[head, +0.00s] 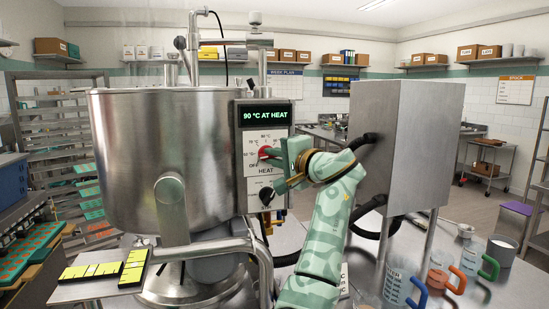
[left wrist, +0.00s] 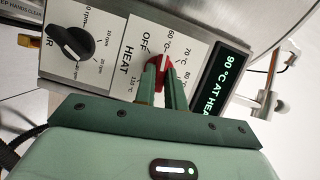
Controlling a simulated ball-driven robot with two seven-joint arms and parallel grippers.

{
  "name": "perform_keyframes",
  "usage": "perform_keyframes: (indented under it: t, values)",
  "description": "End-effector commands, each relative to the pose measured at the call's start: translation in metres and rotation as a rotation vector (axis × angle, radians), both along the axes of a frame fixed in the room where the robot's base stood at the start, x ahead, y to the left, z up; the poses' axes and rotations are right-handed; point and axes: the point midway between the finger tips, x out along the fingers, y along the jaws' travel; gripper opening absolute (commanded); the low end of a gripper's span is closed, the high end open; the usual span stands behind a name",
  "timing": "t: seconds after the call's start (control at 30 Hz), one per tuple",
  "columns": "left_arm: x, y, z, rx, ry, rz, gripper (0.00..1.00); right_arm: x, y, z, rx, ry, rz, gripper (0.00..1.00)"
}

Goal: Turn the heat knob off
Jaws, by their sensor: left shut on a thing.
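The red heat knob (head: 265,153) is on the white HEAT dial plate at the front of the steel kettle's control box. In the left wrist view the knob (left wrist: 164,68) sits between the fingertips, its white mark pointing up towards the 60 °C side of the dial. OFF is printed just left of that. My left gripper (head: 276,157) is shut on the knob; its two green fingers also show in the left wrist view (left wrist: 165,88). The fingers hide part of the knob. The display (head: 264,114) above reads "90 °C AT HEAT". My right gripper is not in view.
A black speed knob (left wrist: 72,44) sits beside the heat dial, below it in the head view. The large steel kettle (head: 160,150) stands to the left. A steel cabinet (head: 405,145) with black hoses stands right. Jugs (head: 397,286) with coloured handles stand at lower right.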

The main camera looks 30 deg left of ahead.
Motion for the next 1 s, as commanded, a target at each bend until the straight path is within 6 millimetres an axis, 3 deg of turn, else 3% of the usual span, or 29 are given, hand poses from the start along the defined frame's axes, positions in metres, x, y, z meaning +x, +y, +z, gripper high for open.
perform_keyframes:
  t: [0.5, 1.0]
  values:
    - [-0.001, 0.001, 0.005, -0.302, -0.344, 0.001, 0.00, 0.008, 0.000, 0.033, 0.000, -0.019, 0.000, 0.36]
    - [-0.002, 0.002, 0.002, -0.436, -0.502, 0.002, 0.00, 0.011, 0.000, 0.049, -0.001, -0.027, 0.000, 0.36]
